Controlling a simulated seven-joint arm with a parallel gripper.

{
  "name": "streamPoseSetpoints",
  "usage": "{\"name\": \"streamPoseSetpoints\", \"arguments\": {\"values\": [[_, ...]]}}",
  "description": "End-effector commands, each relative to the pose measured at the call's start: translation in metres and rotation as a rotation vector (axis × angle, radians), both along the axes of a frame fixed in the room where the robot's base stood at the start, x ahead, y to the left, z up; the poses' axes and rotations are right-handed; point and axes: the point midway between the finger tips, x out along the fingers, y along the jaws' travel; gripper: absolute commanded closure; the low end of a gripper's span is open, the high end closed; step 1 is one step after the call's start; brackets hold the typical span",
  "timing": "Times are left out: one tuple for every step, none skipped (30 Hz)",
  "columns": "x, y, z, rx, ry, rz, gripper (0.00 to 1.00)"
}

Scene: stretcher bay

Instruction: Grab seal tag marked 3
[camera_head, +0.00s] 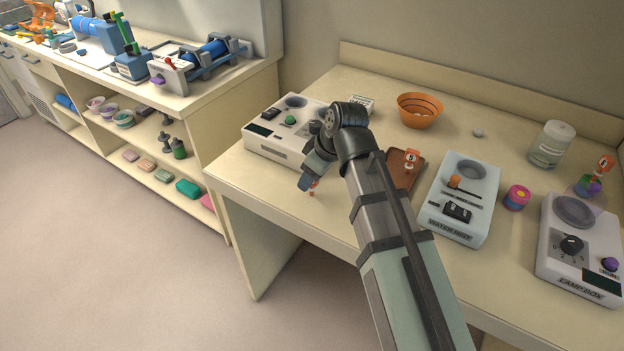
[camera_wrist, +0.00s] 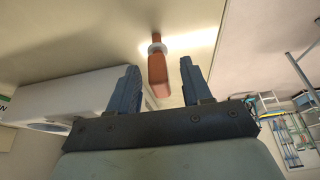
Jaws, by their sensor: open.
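My gripper (camera_head: 306,184) is over the front left part of the table, fingers pointing down. An orange object, likely a seal tag (camera_head: 313,187), shows beside its fingertips, mostly hidden by them. In the wrist view an orange-brown piece with a pale collar (camera_wrist: 159,72) lies between the two open fingers (camera_wrist: 158,85), with a gap on each side. No number on it can be read. Another orange tag with a white label (camera_head: 411,158) is at the brown tray (camera_head: 402,180). A third orange tag (camera_head: 605,164) stands at the far right. Their marks are too small to read.
A white device (camera_head: 262,142) is close left of my gripper. Right of my arm are the water box (camera_head: 455,222), a pink-and-yellow jar (camera_head: 516,198) and the lamp box (camera_head: 567,262). An orange bowl (camera_head: 420,108) and a glass jar (camera_head: 551,144) stand farther back.

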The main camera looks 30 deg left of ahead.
Motion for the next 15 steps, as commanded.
{"name": "streamPoseSetpoints", "arguments": {"values": [[0.0, 0.0, 0.0001, 0.0, 0.0, 0.0, 0.52], [0.0, 0.0, 0.0001, 0.0, 0.0, 0.0, 0.55], [0.0, 0.0, 0.0001, 0.0, 0.0, 0.0, 0.59], [-0.0001, 0.0, 0.0001, 0.0, 0.0, 0.0, 0.62], [-0.0001, -0.0001, 0.0002, 0.0, 0.0, 0.0, 0.64], [-0.0001, -0.0001, 0.0002, 0.0, 0.0, 0.0, 0.68], [-0.0001, -0.0001, 0.0002, 0.0, 0.0, 0.0, 0.71], [-0.0001, -0.0001, 0.0002, 0.0, 0.0, 0.0, 0.74], [0.0, -0.0001, 0.0002, 0.0, 0.0, 0.0, 0.78], [0.0, -0.0001, 0.0002, 0.0, 0.0, 0.0, 0.81], [0.0, -0.0001, 0.0002, 0.0, 0.0, 0.0, 0.84], [0.0, 0.0, 0.0002, 0.0, 0.0, 0.0, 0.87], [-0.0001, -0.0001, 0.0002, 0.0, 0.0, 0.0, 0.9], [-0.0001, -0.0001, 0.0003, 0.0, 0.0, 0.0, 0.93], [-0.0001, -0.0001, 0.0003, 0.0, 0.0, 0.0, 0.97]]}}
